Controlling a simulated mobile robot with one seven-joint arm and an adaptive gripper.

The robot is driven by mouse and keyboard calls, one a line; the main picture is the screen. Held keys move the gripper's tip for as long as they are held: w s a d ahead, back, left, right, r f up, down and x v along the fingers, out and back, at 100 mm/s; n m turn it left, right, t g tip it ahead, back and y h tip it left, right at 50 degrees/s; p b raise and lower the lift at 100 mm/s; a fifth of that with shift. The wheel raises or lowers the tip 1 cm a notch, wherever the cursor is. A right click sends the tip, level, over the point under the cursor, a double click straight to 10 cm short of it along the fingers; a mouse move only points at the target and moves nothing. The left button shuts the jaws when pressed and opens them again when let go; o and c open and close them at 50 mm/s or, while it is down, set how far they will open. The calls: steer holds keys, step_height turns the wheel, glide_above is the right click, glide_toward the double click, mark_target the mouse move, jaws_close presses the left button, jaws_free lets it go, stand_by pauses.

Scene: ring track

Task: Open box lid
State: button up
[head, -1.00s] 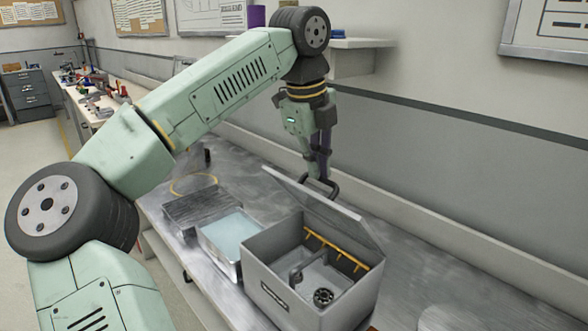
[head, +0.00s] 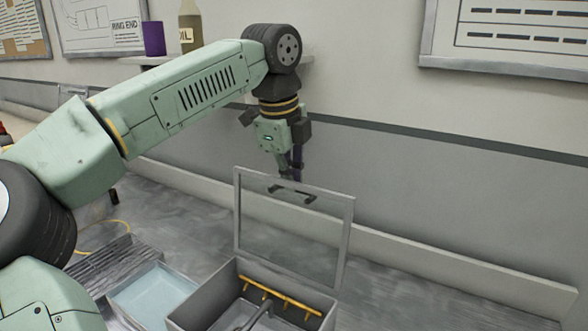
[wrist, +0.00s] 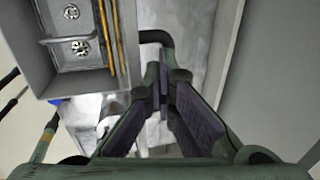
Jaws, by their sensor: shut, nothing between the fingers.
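The grey box (head: 203,298) stands on the bench at the bottom of the head view, its front cut off by the picture edge. Its lid (head: 346,235) is raised and stands about upright at the back of the box. A dark handle (head: 292,194) shows near the lid's top edge. My gripper (head: 297,176) is at the lid's top edge, its tips partly hidden there. In the wrist view my gripper (wrist: 163,68) is shut and empty, close beside the dark handle (wrist: 157,37); I cannot tell whether they touch. The open box (wrist: 32,50) shows at upper left.
Inside the box are a yellow rack (head: 275,294) and, in the wrist view, round parts (wrist: 80,47). A shallow tray with a pale blue surface (head: 150,293) and a dark ribbed block (head: 97,262) sit left of the box. The wall is close behind; bench right of the box is clear.

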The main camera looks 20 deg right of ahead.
steer(key=shift+o, duration=1.1)
steer(key=shift+w+d+f+p, duration=0.25)
steer(key=shift+w+d+p, duration=0.3)
steer(key=shift+d+p, duration=0.2)
steer(key=w+d+r+p, duration=0.1)
steer(key=w+d+p, duration=0.1)
steer(key=w+d, duration=0.4)
steer(key=shift+w+d, duration=0.2)
steer(key=shift+d, duration=0.95)
steer(key=shift+r, duration=0.15)
steer(key=v, duration=1.2)
steer(key=shift+d, duration=0.15)
